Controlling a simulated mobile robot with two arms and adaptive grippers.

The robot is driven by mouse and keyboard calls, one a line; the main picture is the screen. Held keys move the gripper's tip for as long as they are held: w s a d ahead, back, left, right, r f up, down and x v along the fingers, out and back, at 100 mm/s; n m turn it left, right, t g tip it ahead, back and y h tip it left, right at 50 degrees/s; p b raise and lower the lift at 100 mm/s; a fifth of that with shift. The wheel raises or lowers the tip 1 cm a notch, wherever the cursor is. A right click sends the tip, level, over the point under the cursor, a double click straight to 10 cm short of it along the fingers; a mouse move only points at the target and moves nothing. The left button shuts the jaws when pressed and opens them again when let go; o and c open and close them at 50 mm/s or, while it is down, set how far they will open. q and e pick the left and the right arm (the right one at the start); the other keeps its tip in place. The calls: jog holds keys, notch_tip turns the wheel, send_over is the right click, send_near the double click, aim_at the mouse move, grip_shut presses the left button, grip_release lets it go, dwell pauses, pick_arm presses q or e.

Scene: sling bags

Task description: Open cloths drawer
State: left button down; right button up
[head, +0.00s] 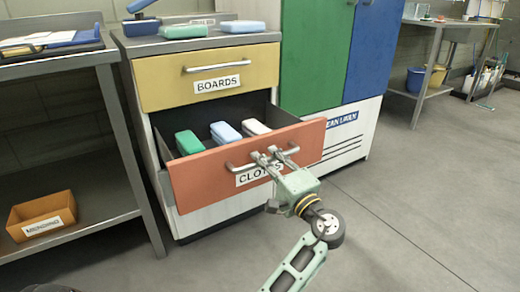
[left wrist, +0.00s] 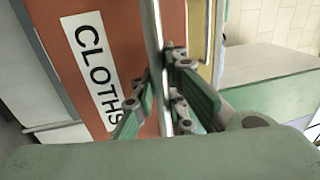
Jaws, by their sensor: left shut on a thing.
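The cloths drawer (head: 205,182) has a red-orange front with a CLOTHS label and a metal bar handle. It stands pulled out of its cabinet. Inside lie a green, a light blue and a white folded cloth or pack. My left gripper (head: 275,158) is shut on the drawer handle (head: 240,166), near the handle's right part. In the left wrist view the gripper's fingers (left wrist: 170,100) close around the handle bar (left wrist: 155,40) beside the CLOTHS label (left wrist: 92,70). The gripper hides part of the label in the head view. My right gripper is not in view.
A yellow BOARDS drawer (head: 205,75) above is closed. Coloured packs lie on the cabinet top (head: 200,42). A green and blue cabinet (head: 325,60) stands to the right. A metal table (head: 60,150) with an orange bin (head: 42,215) is at left. The floor (head: 420,200) at right is clear.

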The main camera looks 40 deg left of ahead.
pick_arm(q)
jog(key=shift+r+v, duration=0.15)
jog(key=shift+v, duration=0.85)
jog(key=shift+r+v, duration=0.15)
jog(key=shift+v, duration=0.85)
jog(key=c, duration=1.8)
grip_release()
jog(key=shift+o, duration=0.2)
jog(key=shift+r, duration=0.2)
